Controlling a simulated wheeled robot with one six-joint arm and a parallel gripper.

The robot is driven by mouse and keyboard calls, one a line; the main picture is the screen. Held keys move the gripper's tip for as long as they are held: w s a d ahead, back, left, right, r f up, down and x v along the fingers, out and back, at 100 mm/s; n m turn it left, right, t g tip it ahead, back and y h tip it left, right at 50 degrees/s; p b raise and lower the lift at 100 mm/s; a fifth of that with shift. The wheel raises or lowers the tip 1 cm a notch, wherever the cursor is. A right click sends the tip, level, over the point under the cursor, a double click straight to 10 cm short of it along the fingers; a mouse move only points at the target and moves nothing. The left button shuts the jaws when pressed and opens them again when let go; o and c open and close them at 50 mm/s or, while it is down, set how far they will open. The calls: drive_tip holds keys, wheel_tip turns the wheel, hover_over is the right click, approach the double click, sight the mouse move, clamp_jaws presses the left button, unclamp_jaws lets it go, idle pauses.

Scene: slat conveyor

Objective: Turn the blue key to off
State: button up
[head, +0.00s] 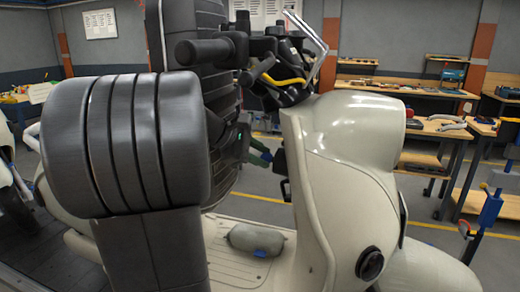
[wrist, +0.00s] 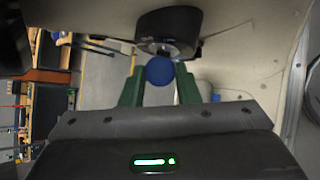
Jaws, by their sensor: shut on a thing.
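The blue key (wrist: 160,71) shows as a round blue head in front of a black lock housing (wrist: 170,28) on the cream scooter panel. My gripper (wrist: 159,77) has its two green fingers closed on either side of the key head. In the head view, my gripper (head: 265,155) reaches the inner side of the scooter's front shield, near the black lock housing (head: 279,161). The key itself cannot be made out there, and its turn position cannot be read.
The cream scooter (head: 345,165) fills the right centre, with its handlebar and a yellow cable (head: 284,81) above my gripper. A grey bag-like item (head: 255,238) lies on the footboard. Workbenches (head: 440,125) stand behind, and a blue stand (head: 490,210) is at the right.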

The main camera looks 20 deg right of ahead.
drive_tip(key=shift+d+r+n+g+y+p, duration=0.15)
drive_tip(key=shift+n+g+y+p, duration=0.3)
drive_tip(key=shift+p, duration=2.1)
drive_tip(key=shift+r+y+p, duration=0.1)
drive_tip(key=shift+y+p, duration=0.15)
drive_tip(key=shift+p, duration=0.55)
drive_tip(key=n+g+y+p, duration=0.1)
drive_tip(key=p, duration=0.4)
drive_tip(key=shift+w, duration=0.15)
drive_tip(key=shift+r+g+p, duration=0.1)
drive_tip(key=shift+g+p, duration=0.15)
drive_tip(key=shift+p, duration=0.1)
drive_tip(key=shift+o, duration=1)
drive_tip(key=shift+s, duration=0.45)
drive_tip(key=shift+d+r, duration=0.1)
